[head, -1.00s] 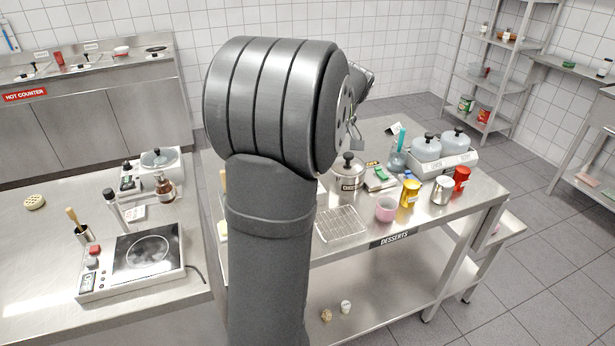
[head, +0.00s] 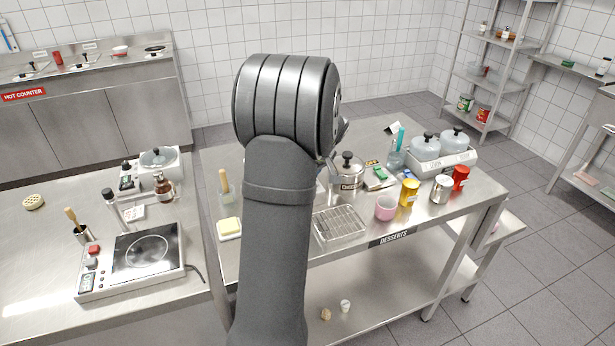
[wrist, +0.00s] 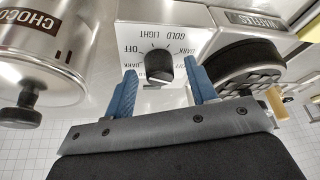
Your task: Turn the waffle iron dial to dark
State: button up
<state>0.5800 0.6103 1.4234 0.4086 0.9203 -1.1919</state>
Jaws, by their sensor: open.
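The waffle iron's black dial (wrist: 158,68) is on a pale panel (wrist: 140,32) in the wrist view. The panel's words appear upside down: OFF, LIGHT, GOLD and DARK stand around the dial. I cannot tell clearly which word the dial points to. The waffle iron (wrist: 238,70), with a dark round gridded plate and a WAFFLES label, is right of the panel. My gripper (wrist: 160,72) is open, one blue finger on each side of the dial. I see no clear contact with it. In the head view my arm hides the gripper and waffle iron.
A CHOCO pot (head: 347,172) stands close to the work spot; it also fills the left of the wrist view (wrist: 38,45). A wire rack (head: 340,223), pink cup (head: 386,207), yellow can (head: 410,192) and butter dish (head: 229,228) stand along the table's front.

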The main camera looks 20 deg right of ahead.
jog(key=c, duration=1)
